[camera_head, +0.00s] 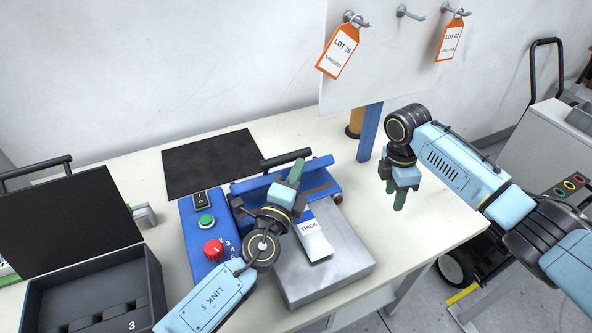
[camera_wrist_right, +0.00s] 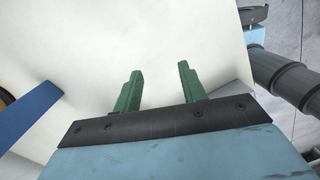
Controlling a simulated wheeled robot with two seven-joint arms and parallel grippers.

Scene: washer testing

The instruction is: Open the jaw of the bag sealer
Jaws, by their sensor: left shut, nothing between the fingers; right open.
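The bag sealer has a blue control box (camera_head: 205,232) and a blue jaw bar (camera_head: 318,164) with a black handle (camera_head: 278,160). The bar's right end stands above the blue base, with a brownish strip (camera_head: 322,192) showing between them. A white bag marked THICK (camera_head: 316,240) lies on the sealer's metal plate (camera_head: 330,274). My left gripper (camera_head: 299,166) is shut and empty, its green fingers across the bar beside the handle; contact cannot be told. It hides the jaw's middle. My right gripper (camera_head: 400,200) is open and empty, pointing down right of the sealer; its fingers show in the wrist view (camera_wrist_right: 158,82).
A black mat (camera_head: 208,162) lies behind the sealer. An open black case (camera_head: 100,292) stands at the left. A blue post (camera_head: 370,132) carries a white board with orange tags (camera_head: 340,50) at the back. The table (camera_head: 440,225) is clear under my right gripper.

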